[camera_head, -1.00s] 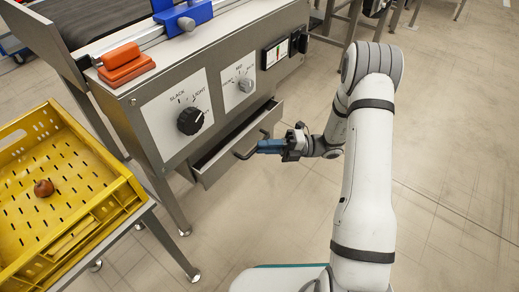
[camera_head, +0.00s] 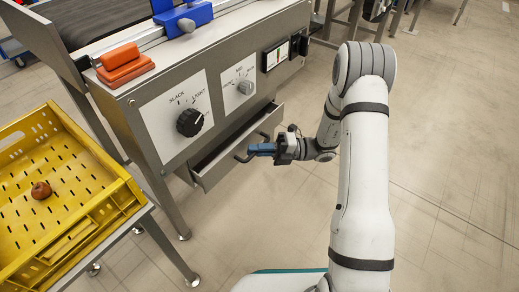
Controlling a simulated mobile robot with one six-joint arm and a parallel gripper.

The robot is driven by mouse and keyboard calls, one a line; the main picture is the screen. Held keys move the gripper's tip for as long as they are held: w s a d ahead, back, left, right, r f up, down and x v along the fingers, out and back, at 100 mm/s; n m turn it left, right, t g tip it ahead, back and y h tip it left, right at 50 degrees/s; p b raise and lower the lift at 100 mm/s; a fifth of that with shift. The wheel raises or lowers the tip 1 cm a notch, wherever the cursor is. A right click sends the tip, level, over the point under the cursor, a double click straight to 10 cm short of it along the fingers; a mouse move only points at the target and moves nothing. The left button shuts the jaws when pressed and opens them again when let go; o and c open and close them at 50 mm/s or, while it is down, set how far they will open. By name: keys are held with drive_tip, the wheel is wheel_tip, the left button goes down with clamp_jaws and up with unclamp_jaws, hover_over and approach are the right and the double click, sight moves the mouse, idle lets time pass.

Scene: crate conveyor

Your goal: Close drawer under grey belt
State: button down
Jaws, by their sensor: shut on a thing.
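The drawer (camera_head: 232,155) under the grey belt's control cabinet (camera_head: 160,108) stands partly pulled out, its open top showing as a gap below the cabinet. A dark bar handle (camera_head: 241,159) is on its front. My gripper (camera_head: 252,151) reaches it from the right, with its blue fingers shut on the handle. The fingers cover part of the handle. The grey belt (camera_head: 95,20) runs on top at the upper left.
A yellow crate (camera_head: 118,200) holding a round brown thing (camera_head: 41,190) stands on a metal stand at the left.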

sight(249, 143)
drive_tip(key=w+a+p, duration=0.2)
drive_tip(key=a, duration=0.1)
drive_tip(key=shift+w+r+p, duration=0.15)
drive_tip(key=shift+w+p, duration=0.05)
drive_tip(key=shift+p, duration=0.15)
drive_tip(key=shift+w+a, duration=0.2)
drive_tip(key=shift+a, duration=0.05)
drive_tip(key=c, duration=1.8)
unclamp_jaws()
drive_tip(key=shift+o, duration=0.2)
drive_tip(key=shift+f, duration=0.2)
drive_tip(key=d+f+p, duration=0.1)
drive_tip(key=d+p, duration=0.1)
drive_tip(key=d, duration=0.5)
drive_tip(key=shift+w+d, duration=0.35)
drive_tip(key=shift+w, duration=0.1)
